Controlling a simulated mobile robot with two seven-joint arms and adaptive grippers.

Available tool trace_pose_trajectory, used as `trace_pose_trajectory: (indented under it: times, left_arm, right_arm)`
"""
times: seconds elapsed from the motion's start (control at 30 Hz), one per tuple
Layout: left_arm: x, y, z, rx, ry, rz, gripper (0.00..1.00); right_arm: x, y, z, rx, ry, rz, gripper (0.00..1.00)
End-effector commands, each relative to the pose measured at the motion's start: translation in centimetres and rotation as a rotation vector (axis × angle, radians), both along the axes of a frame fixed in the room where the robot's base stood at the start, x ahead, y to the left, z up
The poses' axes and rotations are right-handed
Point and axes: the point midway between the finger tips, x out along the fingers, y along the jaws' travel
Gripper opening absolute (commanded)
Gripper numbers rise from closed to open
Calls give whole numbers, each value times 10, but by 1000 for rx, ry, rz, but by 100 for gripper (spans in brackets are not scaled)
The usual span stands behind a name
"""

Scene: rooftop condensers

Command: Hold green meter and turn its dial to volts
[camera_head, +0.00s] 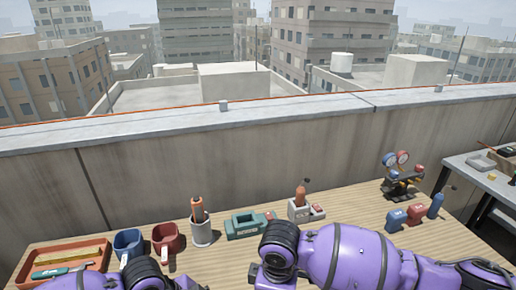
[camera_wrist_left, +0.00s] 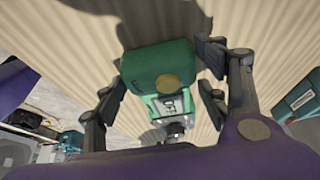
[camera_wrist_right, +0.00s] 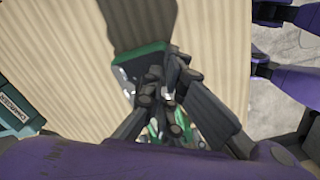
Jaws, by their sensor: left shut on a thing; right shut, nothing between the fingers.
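The green meter (camera_wrist_left: 160,68) is between the fingers of my left gripper (camera_wrist_left: 161,92), which is shut on it. The green body with a round yellowish spot faces the left wrist camera. A pale panel (camera_wrist_left: 173,103) shows below it. In the right wrist view the meter's green edge (camera_wrist_right: 150,50) shows just beyond my right gripper (camera_wrist_right: 160,88). The right gripper is shut with nothing between its fingers, close over the meter's face. Its fingers cover much of that face. The dial and its setting cannot be made out.
On the wooden bench (camera_head: 350,215) stand a red tray (camera_head: 35,262), a blue mug (camera_head: 128,243), a red mug (camera_head: 167,240), a grey cup (camera_head: 201,230) with an orange-handled tool, a teal case (camera_head: 245,222), a bottle holder (camera_head: 302,210) and a gauge set (camera_head: 402,178). A concrete parapet runs behind.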

Motion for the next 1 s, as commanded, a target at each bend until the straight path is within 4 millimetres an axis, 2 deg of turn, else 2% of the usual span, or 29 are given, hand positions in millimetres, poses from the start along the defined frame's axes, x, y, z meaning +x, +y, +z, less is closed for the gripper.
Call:
trace_pose_trajectory:
  times: [0.5, 0.87, 1.0]
  left_arm:
    - [-2, -1, -3, -3, 6, 3, 24]
    - [-2, -1, -3, -3, 6, 4, 24]
    - [-2, -1, -3, -3, 6, 4, 24]
  right_arm:
    - [0, 1, 55, 1, 1, 2, 0]
    - [0, 0, 59, 0, 0, 1, 0]
    - [9, 1, 65, -2, -6, 3, 0]
